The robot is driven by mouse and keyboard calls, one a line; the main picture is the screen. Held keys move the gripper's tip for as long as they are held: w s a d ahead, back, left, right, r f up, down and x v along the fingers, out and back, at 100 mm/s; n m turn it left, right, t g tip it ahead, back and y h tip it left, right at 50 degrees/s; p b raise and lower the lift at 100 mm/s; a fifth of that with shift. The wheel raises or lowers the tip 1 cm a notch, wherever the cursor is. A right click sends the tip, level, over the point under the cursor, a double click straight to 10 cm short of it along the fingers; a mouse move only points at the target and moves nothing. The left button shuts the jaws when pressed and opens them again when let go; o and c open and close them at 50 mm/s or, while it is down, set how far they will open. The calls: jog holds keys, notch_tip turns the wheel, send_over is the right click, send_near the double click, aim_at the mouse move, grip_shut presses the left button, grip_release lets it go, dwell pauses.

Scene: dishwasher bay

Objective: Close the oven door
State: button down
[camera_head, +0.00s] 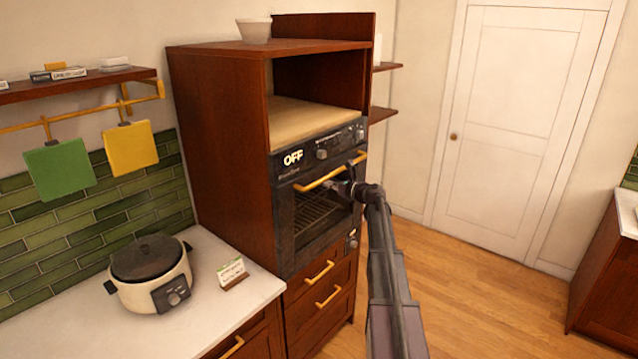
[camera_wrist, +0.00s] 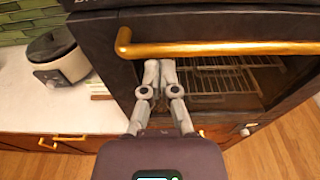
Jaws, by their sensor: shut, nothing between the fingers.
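The oven door (camera_head: 287,226) is black with a window, and racks show behind it. It stands upright in the wooden cabinet, flush or nearly flush with the oven front; I cannot tell if a small gap is left. Its gold handle (camera_head: 325,175) runs along the top and crosses the wrist view (camera_wrist: 215,48). My gripper (camera_head: 342,187) is shut and empty, just below the handle in front of the window. In the wrist view my gripper's fingertips (camera_wrist: 160,66) are close together against or very near the door face; contact is unclear.
A control panel (camera_head: 318,148) reading OFF is above the door, and drawers (camera_head: 320,290) with gold handles are below. A white counter (camera_head: 215,262) with a cooker (camera_head: 150,272) and a small card (camera_head: 232,272) is at left. Wooden floor (camera_head: 470,270) is open at right.

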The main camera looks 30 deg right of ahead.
jog(key=p+v, duration=0.1)
jog(key=v, duration=0.6)
jog(key=shift+s+d+r, duration=0.2)
jog(key=shift+s+r, duration=0.05)
